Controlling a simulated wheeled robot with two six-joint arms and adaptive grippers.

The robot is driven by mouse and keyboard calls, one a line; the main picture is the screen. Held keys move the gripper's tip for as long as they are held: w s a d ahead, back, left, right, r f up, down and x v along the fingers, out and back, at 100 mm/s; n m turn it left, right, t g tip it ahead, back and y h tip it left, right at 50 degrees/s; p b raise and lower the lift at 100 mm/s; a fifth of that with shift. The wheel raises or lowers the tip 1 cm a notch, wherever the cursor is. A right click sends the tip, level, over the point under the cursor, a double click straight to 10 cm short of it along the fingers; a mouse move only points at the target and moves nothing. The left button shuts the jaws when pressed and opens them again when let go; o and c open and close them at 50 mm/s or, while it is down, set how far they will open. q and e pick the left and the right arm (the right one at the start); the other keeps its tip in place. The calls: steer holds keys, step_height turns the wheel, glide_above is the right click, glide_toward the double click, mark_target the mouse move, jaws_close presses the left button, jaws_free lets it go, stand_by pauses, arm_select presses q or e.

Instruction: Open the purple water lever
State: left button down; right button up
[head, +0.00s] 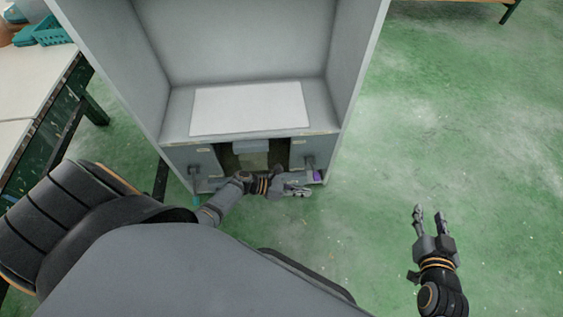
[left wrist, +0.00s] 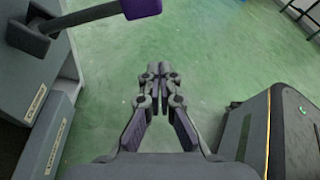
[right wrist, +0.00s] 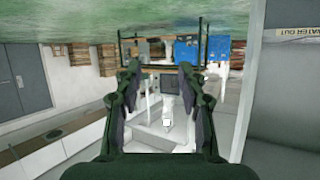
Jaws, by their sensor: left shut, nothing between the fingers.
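The purple water lever (head: 318,175) is on the lower right front of the grey booth. In the left wrist view its purple end (left wrist: 141,8) sits on a grey bar at the top left, cut by the frame edge. My left gripper (head: 304,192) is beside and just in front of the lever in the head view. Its fingertips (left wrist: 160,70) are together and empty, apart from the lever in the left wrist view. My right gripper (head: 429,212) is held over the floor at the right, its fingers apart. It also shows open and empty in the right wrist view (right wrist: 160,68).
The grey booth (head: 355,60) holds a white sheet (head: 248,108). A teal lever end (head: 196,201) is at its lower left. A table (head: 40,80) stands at the left. The green floor (head: 470,120) at the right is clear.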

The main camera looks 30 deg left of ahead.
arm_select(q)
steer(key=p+v, duration=0.2)
steer(key=v, duration=0.6)
steer(key=shift+w, duration=0.2)
arm_select(e)
steer(key=s+a+f+g, duration=0.1)
steer(key=s+f+g, duration=0.7)
steer(key=s+f, duration=0.4)
steer(key=shift+s+a+f, duration=0.15)
steer(key=shift+s+f, duration=0.15)
steer(key=shift+s, duration=0.4)
arm_select(q)
steer(key=shift+f, duration=0.15)
